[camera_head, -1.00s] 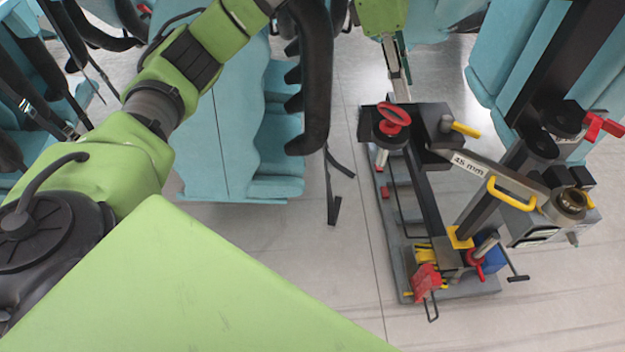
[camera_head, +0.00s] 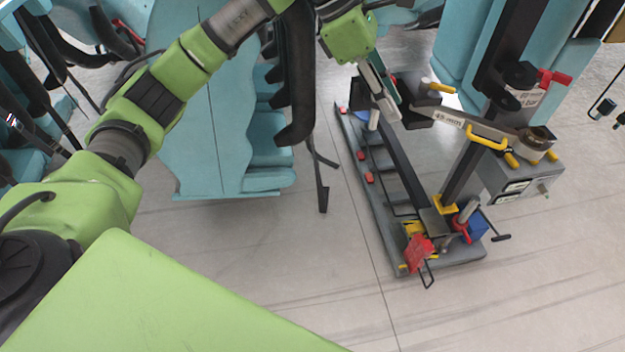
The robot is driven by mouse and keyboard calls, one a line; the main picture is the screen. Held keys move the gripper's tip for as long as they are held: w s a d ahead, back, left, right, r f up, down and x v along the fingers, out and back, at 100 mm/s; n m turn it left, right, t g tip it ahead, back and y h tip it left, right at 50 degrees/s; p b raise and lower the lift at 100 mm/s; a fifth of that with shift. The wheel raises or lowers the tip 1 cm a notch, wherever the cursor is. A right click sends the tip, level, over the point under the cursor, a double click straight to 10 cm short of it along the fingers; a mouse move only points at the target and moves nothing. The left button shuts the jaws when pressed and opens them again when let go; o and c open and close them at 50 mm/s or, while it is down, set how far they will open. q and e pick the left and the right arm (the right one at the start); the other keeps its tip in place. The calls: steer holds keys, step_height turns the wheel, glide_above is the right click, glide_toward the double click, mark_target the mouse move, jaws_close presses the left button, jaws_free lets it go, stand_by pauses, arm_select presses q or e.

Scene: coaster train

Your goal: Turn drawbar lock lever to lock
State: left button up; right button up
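The grey drawbar (camera_head: 450,118) marked "45 mm" runs right from a dark block to a round ring eye (camera_head: 536,138). It has a yellow grab handle (camera_head: 486,138). A small yellow lever (camera_head: 440,87) sticks out of the dark block near the drawbar's left end; I cannot tell if it is the lock lever. A red lever (camera_head: 554,78) sits on a dark post behind the ring eye. My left gripper (camera_head: 393,108) points down in front of the stand's upper left end, left of the yellow lever. Its finger gap is not clear. My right gripper is not seen.
The stand's grey base (camera_head: 376,205) lies on the floor. A red block (camera_head: 420,252) and a blue part (camera_head: 474,225) are at its near end. Light blue seats (camera_head: 225,150) stand left, more at upper right. The floor (camera_head: 510,290) in front is clear.

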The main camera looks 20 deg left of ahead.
arm_select(q)
steer(key=s+d+r+n+h, duration=0.2)
steer(key=s+d+r+h, duration=0.15)
steer(key=d+h, duration=0.35)
steer(key=s+d+r+n+h, duration=0.25)
steer(key=d+r+h, duration=0.25)
steer(key=d, duration=0.4)
steer(key=w+a+r+n+t+y, duration=0.1)
steer(key=w+a+n+t, duration=0.25)
steer(key=n+t, duration=0.5)
steer(key=w+a+r+n+t, duration=0.2)
steer(key=a+n+t, duration=0.3)
steer(key=n+t, duration=0.4)
steer(key=w+a+f+n+t+y, duration=0.3)
steer(key=a+f+n+y, duration=0.5)
steer(key=n+y, duration=0.4)
steer(key=s+a+f+n+g+y, duration=0.2)
steer(key=a+f+n, duration=0.1)
steer(key=f, duration=0.4)
steer(key=s+a+f+n+g+y, duration=0.2)
steer(key=s+a+f+n+g, duration=0.1)
steer(key=f, duration=0.4)
steer(key=s+a+f+n+g+y, duration=0.2)
steer(key=f+n, duration=0.3)
steer(key=f, duration=0.3)
steer(key=shift+s+a+g, duration=0.55)
steer(key=shift+a+g, duration=0.2)
steer(key=shift+a, duration=0.05)
